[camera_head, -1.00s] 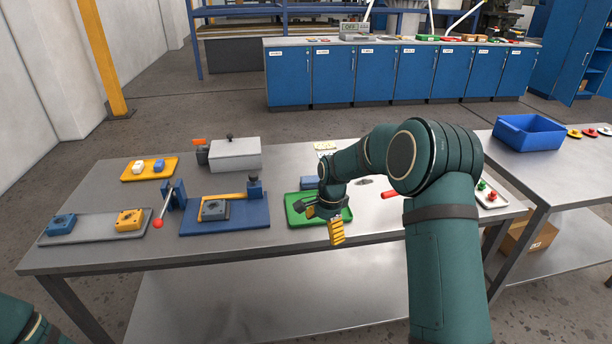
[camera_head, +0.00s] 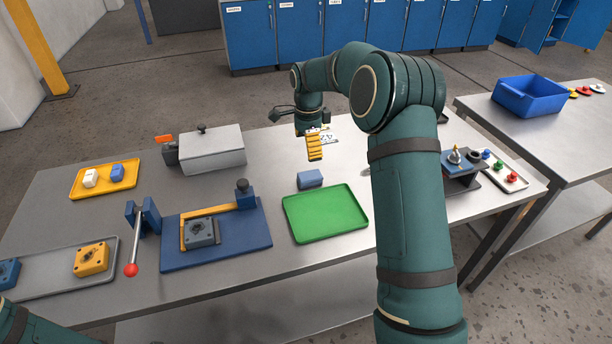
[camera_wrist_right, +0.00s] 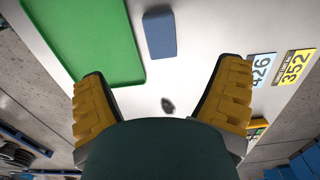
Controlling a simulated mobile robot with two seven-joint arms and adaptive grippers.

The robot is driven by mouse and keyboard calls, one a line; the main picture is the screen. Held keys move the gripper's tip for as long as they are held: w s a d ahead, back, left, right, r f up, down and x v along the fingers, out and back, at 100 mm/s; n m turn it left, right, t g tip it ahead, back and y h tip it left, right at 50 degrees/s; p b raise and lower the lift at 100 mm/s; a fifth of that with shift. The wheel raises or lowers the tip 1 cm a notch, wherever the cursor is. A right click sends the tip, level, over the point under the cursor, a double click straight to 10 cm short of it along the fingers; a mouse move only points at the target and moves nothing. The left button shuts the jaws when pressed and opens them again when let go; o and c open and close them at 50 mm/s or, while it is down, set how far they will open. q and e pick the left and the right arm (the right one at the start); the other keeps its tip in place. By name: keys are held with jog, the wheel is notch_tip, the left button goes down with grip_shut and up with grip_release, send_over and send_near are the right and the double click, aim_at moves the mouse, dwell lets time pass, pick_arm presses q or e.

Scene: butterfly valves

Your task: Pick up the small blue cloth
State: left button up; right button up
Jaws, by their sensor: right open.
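The small blue cloth (camera_head: 310,178) looks like a folded grey-blue block. It lies on the metal table just behind the green tray (camera_head: 325,214), and also shows at the top of the right wrist view (camera_wrist_right: 160,35). My right gripper (camera_head: 314,146) is above the table, behind the cloth in the head view. In the wrist view its yellow fingers (camera_wrist_right: 163,78) are spread wide with nothing between them, and the cloth is beyond the tips, apart from them. My left gripper is out of view; only a bit of my left arm shows at the lower left corner.
A grey lidded box (camera_head: 212,152) stands left of the gripper. A blue fixture (camera_head: 216,250) and a red-knobbed lever (camera_head: 131,268) are at the left. A small device (camera_head: 460,170) stands right of my arm.

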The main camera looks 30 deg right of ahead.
aim_at(310, 175)
notch_tip(310, 175, down, 6)
jog(key=shift+f+b, duration=0.25)
jog(key=shift+b, duration=0.3)
jog(key=f, duration=0.1)
jog(key=f+b, duration=0.1)
jog(key=f, duration=0.3)
jog(key=shift+d, duration=0.3)
jog(key=c, duration=1)
